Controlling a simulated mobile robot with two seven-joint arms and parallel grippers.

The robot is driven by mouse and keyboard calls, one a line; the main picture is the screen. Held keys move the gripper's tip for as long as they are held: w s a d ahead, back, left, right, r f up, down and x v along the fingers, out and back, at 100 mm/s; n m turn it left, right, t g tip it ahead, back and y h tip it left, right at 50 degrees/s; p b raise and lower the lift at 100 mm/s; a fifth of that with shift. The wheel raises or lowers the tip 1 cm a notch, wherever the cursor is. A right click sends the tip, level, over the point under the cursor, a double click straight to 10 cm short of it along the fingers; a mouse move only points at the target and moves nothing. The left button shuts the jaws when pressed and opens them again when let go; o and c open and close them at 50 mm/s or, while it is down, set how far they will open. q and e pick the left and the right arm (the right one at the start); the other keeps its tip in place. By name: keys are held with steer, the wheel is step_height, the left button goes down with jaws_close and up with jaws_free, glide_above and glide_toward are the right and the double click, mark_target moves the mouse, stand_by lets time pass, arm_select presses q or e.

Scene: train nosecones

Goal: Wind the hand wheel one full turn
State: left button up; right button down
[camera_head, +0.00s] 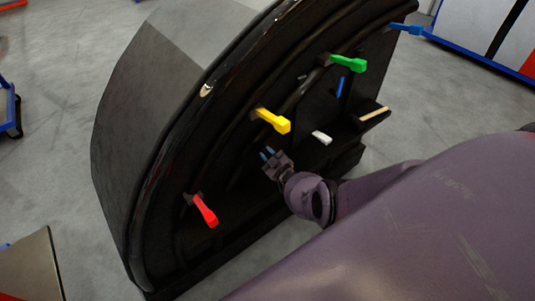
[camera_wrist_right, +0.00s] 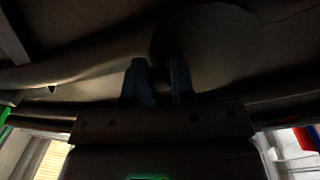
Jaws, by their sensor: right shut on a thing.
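My right gripper (camera_head: 267,154) reaches in from the right to the inner side of the black curved nosecone (camera_head: 215,185), between the yellow and red handles. In the right wrist view its two blue-grey fingers (camera_wrist_right: 160,76) are shut on a small dark knob (camera_wrist_right: 160,84). A dark round disc (camera_wrist_right: 207,38), which looks like the hand wheel, lies just beyond the fingers. The wheel's outline does not stand out against the black panel in the head view, and its turn angle cannot be told. My left gripper is not in view.
Levers stick out of the nosecone: red (camera_head: 205,211), yellow (camera_head: 273,121), green (camera_head: 348,63) and blue (camera_head: 405,28). A white block (camera_head: 321,137) and a small ledge (camera_head: 374,114) are right of the gripper. Grey floor lies open at the left.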

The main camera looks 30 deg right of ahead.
steer(key=c, duration=1)
jaws_free()
steer(key=shift+s, duration=0.1)
steer(key=s+p, duration=0.1)
steer(key=s, duration=0.2)
steer(key=shift+s+f, duration=0.1)
steer(key=shift+s, duration=3.7)
steer(key=shift+d, duration=0.1)
